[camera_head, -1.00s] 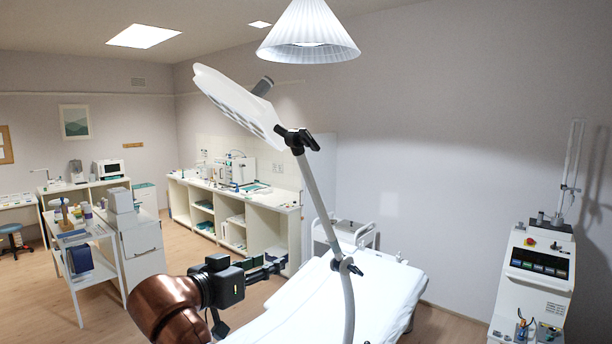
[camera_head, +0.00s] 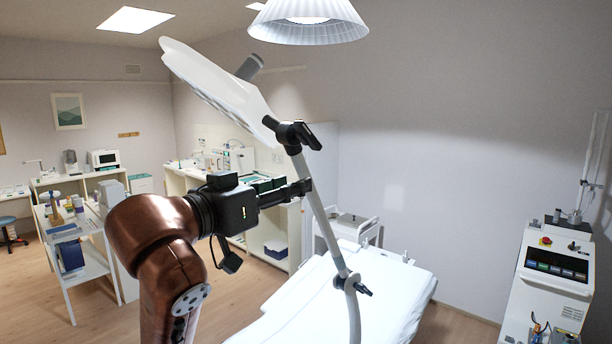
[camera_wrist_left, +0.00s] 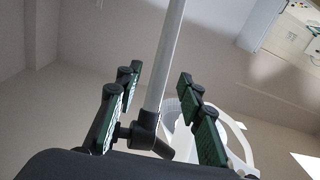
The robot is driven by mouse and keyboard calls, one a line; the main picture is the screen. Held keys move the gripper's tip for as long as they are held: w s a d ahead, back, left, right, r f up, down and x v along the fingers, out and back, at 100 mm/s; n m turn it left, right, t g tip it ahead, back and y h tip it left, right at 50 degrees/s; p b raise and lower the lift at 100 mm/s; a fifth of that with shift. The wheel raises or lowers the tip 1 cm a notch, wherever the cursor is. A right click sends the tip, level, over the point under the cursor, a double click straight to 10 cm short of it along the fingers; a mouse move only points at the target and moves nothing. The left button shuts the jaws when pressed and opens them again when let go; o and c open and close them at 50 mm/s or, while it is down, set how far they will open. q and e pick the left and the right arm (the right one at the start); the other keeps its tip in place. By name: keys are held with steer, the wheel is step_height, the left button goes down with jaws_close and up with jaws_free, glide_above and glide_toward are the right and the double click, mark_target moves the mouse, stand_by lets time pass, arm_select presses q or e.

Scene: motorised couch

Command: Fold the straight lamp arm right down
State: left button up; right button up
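The lamp arm's straight grey upper tube (camera_head: 323,225) leans up and left from a dark lower joint (camera_head: 346,280) to a black joint (camera_head: 293,135) under the white lamp head (camera_head: 215,85). My left gripper (camera_head: 302,189) is at the upper part of this tube. In the left wrist view, its green-padded fingers (camera_wrist_left: 158,85) are apart, with the tube (camera_wrist_left: 168,45) passing between them and gaps visible on both sides. A dark joint (camera_wrist_left: 148,130) shows near the gripper's palm. My right gripper is not in view.
A white padded couch (camera_head: 390,297) lies under the lamp. A pleated ceiling lampshade (camera_head: 308,25) hangs above. A trolley (camera_head: 85,265) and shelving (camera_head: 275,240) stand at the left and back; a white machine (camera_head: 550,290) stands at the right.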

arm_select(q)
steer(key=p+x, duration=0.1)
steer(key=x, duration=0.4)
steer(key=shift+w+p, duration=0.35)
steer(key=shift+w, duration=0.05)
steer(key=shift+d, duration=0.2)
steer(key=c, duration=0.7)
jaws_close()
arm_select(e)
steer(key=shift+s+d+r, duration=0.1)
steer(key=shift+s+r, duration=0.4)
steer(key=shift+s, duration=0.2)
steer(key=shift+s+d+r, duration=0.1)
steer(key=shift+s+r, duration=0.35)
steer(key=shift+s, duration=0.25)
